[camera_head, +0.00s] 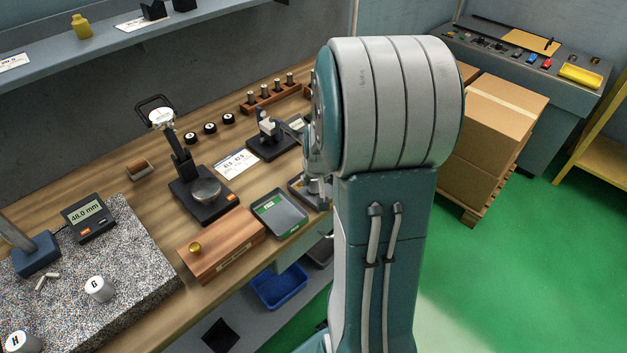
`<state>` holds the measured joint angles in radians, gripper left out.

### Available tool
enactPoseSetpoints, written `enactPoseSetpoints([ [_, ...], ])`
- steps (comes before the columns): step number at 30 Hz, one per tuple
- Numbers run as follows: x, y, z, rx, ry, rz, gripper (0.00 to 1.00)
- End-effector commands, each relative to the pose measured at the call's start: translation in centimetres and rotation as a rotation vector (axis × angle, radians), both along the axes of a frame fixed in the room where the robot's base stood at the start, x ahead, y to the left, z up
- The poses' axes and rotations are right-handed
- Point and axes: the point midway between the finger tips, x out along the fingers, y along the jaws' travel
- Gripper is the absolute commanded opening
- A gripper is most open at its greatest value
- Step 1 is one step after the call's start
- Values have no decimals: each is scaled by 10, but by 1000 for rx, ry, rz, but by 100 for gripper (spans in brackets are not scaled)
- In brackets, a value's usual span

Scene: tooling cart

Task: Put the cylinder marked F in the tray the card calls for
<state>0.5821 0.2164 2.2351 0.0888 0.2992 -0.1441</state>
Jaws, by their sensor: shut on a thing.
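No cylinder marked F shows. A pale cylinder marked G (99,289) and one marked H (18,342) stand on the speckled granite plate (140,262) at the lower left. A dark tray with green labels (279,224) sits at the bench's front edge, empty where visible. A second dark holder or tray (300,193) beside it is partly hidden by my arm. A white card (236,164) lies behind the trays; its print is too small to read surely. My arm fills the centre. My gripper's fingertips and anything in them are hidden behind it.
A gauge with a lit mm display (88,218), a dial stand (204,195), a wooden box with a brass knob (219,246) and a pin rack (273,98) crowd the bench. A blue bin (279,289) is below. Cartons (497,108) stand right; green floor is open.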

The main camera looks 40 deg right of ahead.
Motion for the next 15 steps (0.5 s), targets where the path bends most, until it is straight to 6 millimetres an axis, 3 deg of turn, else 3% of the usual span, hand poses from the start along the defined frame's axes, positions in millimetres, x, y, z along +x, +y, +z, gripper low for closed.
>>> enactPoseSetpoints([
  [12,-1,4,-7,-4,0,0,0],
  [13,-1,4,-7,-4,0,0,64],
  [15,-1,3,-7,-3,-1,0,85],
])
